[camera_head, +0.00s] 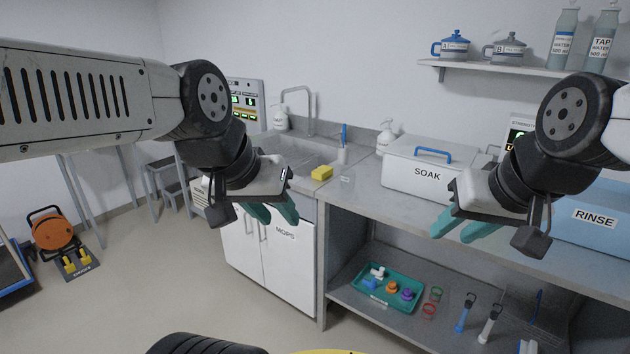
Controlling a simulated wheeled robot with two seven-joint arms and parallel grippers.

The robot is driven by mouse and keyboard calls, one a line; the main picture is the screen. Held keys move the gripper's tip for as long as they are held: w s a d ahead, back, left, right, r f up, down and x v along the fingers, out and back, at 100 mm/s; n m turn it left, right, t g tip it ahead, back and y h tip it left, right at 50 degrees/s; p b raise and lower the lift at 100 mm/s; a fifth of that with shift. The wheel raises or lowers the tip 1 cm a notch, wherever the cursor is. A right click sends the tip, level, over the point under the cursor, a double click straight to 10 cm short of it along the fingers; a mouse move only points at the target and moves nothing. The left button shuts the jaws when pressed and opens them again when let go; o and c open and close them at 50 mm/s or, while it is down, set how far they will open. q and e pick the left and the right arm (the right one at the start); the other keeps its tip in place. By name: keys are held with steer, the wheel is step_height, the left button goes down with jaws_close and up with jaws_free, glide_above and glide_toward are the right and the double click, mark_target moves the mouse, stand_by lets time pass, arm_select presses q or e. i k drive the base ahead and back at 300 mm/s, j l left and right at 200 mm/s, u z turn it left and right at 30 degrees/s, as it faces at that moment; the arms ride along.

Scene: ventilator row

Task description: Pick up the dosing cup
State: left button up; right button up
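Two lidded cups with handles stand on the wall shelf at the upper right: one with a blue handle marked A (454,45) and a grey one marked B (505,49). No thing in view is clearly labelled as the dosing cup, so I cannot tell which it is. My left gripper (277,216) hangs in front of the sink cabinet, teal fingers apart, with nothing between them. My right gripper (452,231) is in front of the counter below the SOAK box, its teal fingers apart and empty. Both grippers are well away from the lidded cups.
The counter (355,199) carries a SOAK box (428,172), a blue RINSE bin (596,222) and a yellow sponge (322,173). A teal tray (371,301) with small coloured parts is on the lower shelf. Stools (172,181) and an orange reel (51,232) stand left; the middle floor is clear.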

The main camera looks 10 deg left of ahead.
mark_target(348, 176)
steer(key=u, duration=0.1)
steer(key=i+j+z, duration=0.2)
steer(key=j, duration=0.25)
steer(key=i+j+z, duration=0.2)
steer(key=i+j, duration=0.2)
steer(key=j, duration=0.1)
